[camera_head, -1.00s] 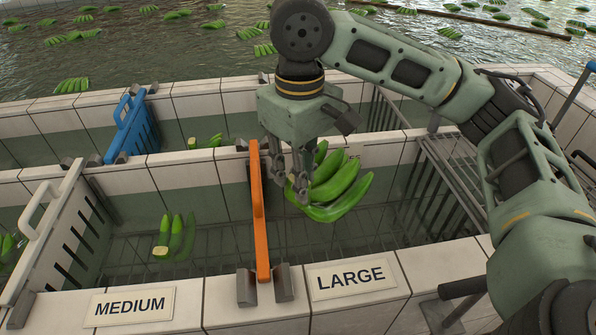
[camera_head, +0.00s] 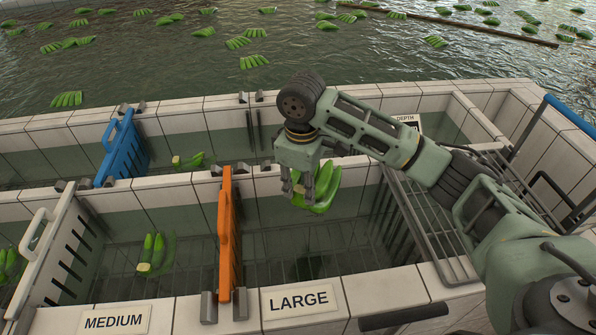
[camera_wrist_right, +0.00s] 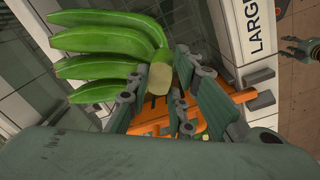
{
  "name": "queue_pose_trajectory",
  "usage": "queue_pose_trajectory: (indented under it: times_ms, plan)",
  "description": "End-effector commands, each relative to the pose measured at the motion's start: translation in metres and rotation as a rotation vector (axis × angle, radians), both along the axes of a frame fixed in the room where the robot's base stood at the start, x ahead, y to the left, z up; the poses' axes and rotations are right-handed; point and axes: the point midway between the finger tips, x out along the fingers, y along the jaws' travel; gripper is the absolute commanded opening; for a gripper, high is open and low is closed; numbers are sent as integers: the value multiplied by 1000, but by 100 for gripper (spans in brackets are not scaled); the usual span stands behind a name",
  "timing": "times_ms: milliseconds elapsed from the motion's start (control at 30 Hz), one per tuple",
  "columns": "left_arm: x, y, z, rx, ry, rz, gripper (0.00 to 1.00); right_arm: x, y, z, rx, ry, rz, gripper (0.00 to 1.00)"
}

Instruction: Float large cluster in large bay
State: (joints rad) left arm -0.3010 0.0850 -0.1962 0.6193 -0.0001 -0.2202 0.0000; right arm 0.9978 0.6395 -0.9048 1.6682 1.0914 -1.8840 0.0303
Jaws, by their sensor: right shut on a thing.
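The large green banana cluster (camera_head: 322,190) hangs from my right gripper (camera_head: 303,190) over the back part of the large bay. My right gripper is shut on its cut crown, which shows pale between the fingers in the right wrist view (camera_wrist_right: 160,78). Its several fruits spread to the left there. The large bay (camera_head: 310,262) lies between the orange divider (camera_head: 225,240) and the metal rack, behind the LARGE sign (camera_head: 297,300). The cluster appears above the water. A small gripper, apparently my left one (camera_wrist_right: 300,52), shows at the right of the wrist view; its opening is unclear.
The orange divider stands left of the cluster. A metal rack (camera_head: 435,225) lines the bay's right side. The medium bay (camera_head: 120,285) holds a small cluster (camera_head: 153,252). A blue divider (camera_head: 120,148) and another cluster (camera_head: 188,161) are in the rear channel.

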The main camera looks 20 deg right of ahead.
Motion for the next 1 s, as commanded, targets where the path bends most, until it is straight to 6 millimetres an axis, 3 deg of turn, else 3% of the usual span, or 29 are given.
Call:
queue_pose_trajectory:
  times_ms: [33, 300, 667, 1000]
  plan:
    - [0, 0, 19, 0, -1, 0, 43, 1, -4, 6, 1, -1, 19, 0]
    - [1, -4, 45, -4, -2, -1, 43, 1, -23, -13, -6, -11, 114, 0]
    - [1, -8, 47, -9, -2, -4, 43, 1, -27, -32, -6, -15, 136, 0]
    - [1, -7, 47, -8, -2, -4, 43, 1, -27, -65, -6, -13, 136, 0]
